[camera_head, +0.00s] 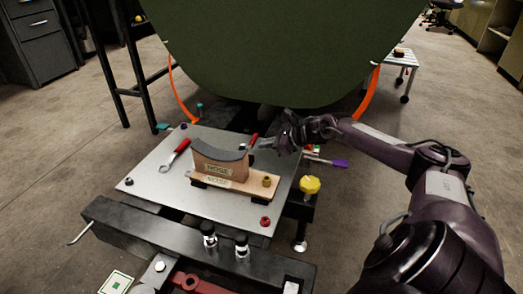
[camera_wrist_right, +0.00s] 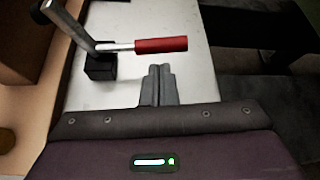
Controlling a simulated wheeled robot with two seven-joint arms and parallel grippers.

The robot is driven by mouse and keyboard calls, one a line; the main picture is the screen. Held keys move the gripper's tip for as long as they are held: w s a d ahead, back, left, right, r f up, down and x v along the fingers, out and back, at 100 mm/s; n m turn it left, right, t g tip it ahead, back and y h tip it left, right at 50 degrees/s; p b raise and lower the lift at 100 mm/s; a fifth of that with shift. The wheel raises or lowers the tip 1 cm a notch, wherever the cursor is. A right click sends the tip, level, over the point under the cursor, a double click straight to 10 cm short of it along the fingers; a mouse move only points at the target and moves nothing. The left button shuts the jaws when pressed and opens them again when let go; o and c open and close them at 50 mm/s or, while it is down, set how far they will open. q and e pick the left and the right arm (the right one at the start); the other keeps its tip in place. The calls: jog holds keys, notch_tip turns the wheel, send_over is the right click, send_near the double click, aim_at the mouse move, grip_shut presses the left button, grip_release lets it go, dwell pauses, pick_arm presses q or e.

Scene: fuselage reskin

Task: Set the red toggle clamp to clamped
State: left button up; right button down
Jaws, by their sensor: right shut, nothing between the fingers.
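A toggle clamp with a red handle (camera_wrist_right: 160,45) stands on the plate in the right wrist view, with a steel lever and a black base (camera_wrist_right: 101,66). Its red grip also shows in the head view (camera_head: 253,139), behind the curved block, with its base hidden. My right gripper (camera_head: 266,146) is shut and empty beside this handle. In the wrist view its closed fingertips (camera_wrist_right: 160,70) point at the red grip, with a small gap in the picture. My left gripper is out of view.
The curved wooden block (camera_head: 218,165) stands on a wooden base on the grey plate (camera_head: 160,181). A yellow knob (camera_head: 309,185) and a purple-handled tool (camera_head: 340,163) are at right. The large green panel (camera_head: 280,50) hangs behind, close above my right gripper.

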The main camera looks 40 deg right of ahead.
jog(key=shift+b+x, duration=0.35)
jog(key=shift+x, duration=0.65)
